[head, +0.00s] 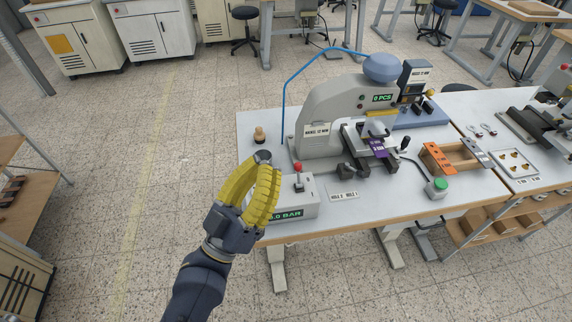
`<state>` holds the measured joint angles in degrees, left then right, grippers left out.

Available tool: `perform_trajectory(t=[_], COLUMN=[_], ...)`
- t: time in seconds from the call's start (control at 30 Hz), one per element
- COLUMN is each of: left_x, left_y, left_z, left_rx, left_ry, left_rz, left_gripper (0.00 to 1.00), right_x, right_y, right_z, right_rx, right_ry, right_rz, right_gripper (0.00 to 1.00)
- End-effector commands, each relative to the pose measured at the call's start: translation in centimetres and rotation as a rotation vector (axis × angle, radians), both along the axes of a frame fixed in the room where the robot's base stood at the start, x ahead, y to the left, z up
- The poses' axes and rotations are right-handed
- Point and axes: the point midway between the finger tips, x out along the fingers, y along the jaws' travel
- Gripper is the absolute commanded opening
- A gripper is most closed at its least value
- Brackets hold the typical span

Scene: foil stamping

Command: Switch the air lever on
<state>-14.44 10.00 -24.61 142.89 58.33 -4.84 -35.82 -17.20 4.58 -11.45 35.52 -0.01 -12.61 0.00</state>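The air lever (298,177) is a short metal stick with a red knob on a light grey box (302,203) at the table's left front. The lever looks about upright. A green-lit display (286,215) on the box's front reads a BAR value, its first digit partly covered. My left gripper (265,162), with yellow fingers, reaches up from the bottom just left of the lever. It covers the left part of the box and appears apart from the lever. Its fingertips lie close together in this view, so its opening is unclear. My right gripper is not in view.
The foil stamping press (334,115) stands behind the box, with a blue air hose (284,95) at its left. A wooden-topped stamp (260,135) is behind my gripper. A label card (343,194), a green button (437,186) and an orange-and-wood rack (450,157) lie to the right.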

Motion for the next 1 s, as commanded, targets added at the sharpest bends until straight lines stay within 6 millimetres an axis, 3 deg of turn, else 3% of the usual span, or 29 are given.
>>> perform_trajectory(t=[0.2, 0.47, 0.73, 1.0], left_x=[0.6, 3.2, 6.8, 9.2], left_y=[3.1, 6.8, 8.0, 5.4], left_z=[3.9, 4.4, 0.7, -5.6], left_rx=[-0.330, -0.687, -0.974, -1.129], left_ry=[-0.005, 0.115, 0.380, 0.750], left_rz=[-0.018, -0.017, 0.003, 0.031], left_gripper=[0.00, 0.00, 0.00, 0.00], right_x=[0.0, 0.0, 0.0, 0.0], right_y=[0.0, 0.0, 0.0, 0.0], right_z=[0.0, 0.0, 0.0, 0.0], right_rx=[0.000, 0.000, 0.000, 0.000], right_ry=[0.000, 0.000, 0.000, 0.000], right_rz=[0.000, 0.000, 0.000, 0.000], right_gripper=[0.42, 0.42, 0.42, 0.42])
